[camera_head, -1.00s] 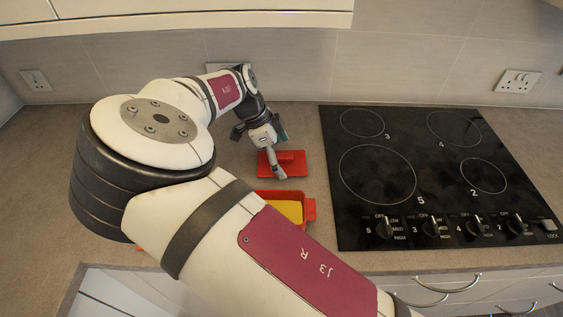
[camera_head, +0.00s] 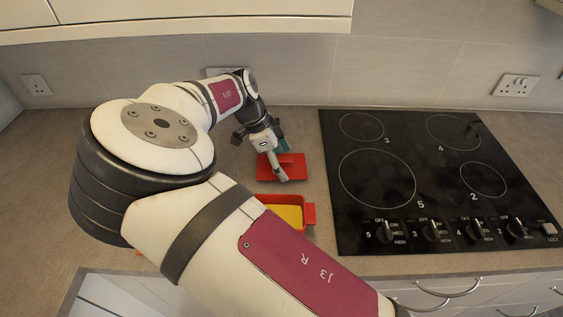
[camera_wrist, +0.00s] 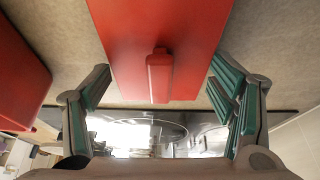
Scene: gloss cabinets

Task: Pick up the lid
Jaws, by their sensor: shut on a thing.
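The red lid (camera_head: 296,167) is a flat rectangle with a raised bar handle, on the worktop left of the hob. In the wrist view the lid (camera_wrist: 115,45) fills the upper middle, its handle (camera_wrist: 160,75) pointing down the picture. My gripper (camera_head: 283,164) is down at the lid. In the wrist view its green-padded fingers (camera_wrist: 161,78) stand wide apart, one at each side edge of the lid, with the handle between them. It is shut on the lid. My arm hides part of the scene. I cannot tell any gap under the lid.
A red container (camera_head: 311,213) with yellow inside stands in front of the lid, partly behind my arm; a red thing (camera_wrist: 20,75) shows at the wrist view's left. The black hob (camera_head: 430,180) is to the right. The tiled wall (camera_head: 290,65) is behind.

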